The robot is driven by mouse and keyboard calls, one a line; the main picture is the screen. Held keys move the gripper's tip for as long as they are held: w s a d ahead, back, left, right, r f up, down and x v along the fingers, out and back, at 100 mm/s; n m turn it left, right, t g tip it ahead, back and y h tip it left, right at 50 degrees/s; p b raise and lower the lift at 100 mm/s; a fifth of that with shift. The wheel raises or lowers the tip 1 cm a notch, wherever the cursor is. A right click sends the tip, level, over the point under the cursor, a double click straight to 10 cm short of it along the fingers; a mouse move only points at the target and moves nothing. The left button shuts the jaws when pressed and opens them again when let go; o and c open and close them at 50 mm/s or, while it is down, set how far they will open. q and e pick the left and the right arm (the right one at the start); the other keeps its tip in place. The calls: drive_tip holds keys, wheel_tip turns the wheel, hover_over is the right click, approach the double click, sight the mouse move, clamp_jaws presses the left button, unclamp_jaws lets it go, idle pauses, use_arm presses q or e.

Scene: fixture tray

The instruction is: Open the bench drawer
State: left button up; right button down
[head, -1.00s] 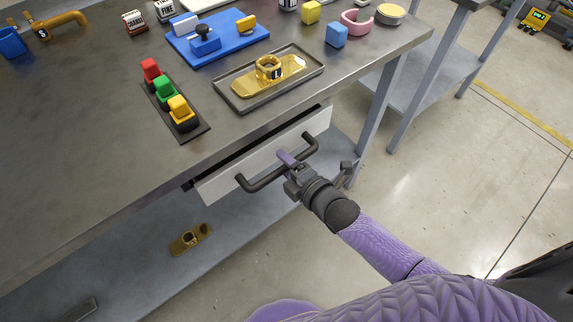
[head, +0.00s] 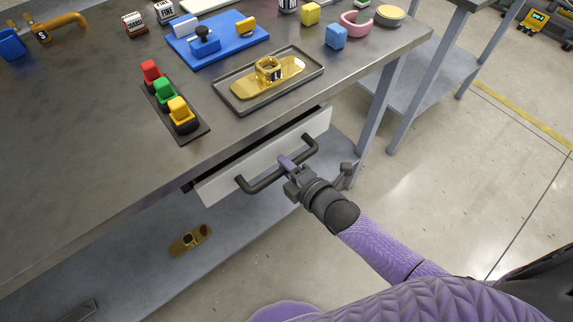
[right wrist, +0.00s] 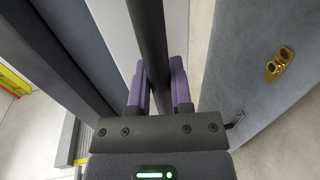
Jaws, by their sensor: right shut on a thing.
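The bench drawer (head: 222,187) has a white front under the edge of the grey bench top. It stands slightly out, with a dark gap above its front. Its dark bar handle (head: 262,181) runs along the front. My right gripper (head: 287,163) is shut on the handle near its middle. In the right wrist view the purple fingers (right wrist: 158,85) lie on both sides of the dark handle bar (right wrist: 149,40). The inside of the drawer is hidden. My left gripper is not in view.
On the bench top are a grey tray (head: 238,106) with a brass part, a blue board (head: 190,58) and a dark strip with red, green and yellow blocks (head: 163,92). A brass piece (head: 190,239) lies on the lower shelf.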

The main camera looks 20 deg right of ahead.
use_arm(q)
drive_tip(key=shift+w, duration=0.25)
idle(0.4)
use_arm(e)
drive_tip(key=shift+s+d, duration=0.1)
drive_tip(key=shift+s, duration=0.05)
drive_tip(key=f+p+v, duration=0.2)
drive_tip(key=v, duration=1)
drive_tip(key=s+f+p+v, duration=0.1)
drive_tip(key=f+p+v, duration=0.2)
drive_tip(key=v, duration=1)
drive_tip(key=shift+s+d+p, duration=0.2)
drive_tip(key=shift+s+p, duration=0.1)
drive_tip(key=shift+s, duration=0.1)
drive_tip(key=c, duration=0.5)
unclamp_jaws()
drive_tip(key=shift+f, duration=0.15)
drive_tip(key=shift+c, duration=0.2)
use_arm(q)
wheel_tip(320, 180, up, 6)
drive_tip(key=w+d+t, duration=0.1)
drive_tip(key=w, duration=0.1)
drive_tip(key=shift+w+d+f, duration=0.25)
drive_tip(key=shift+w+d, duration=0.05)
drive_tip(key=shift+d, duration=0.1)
use_arm(e)
drive_tip(key=v, duration=1)
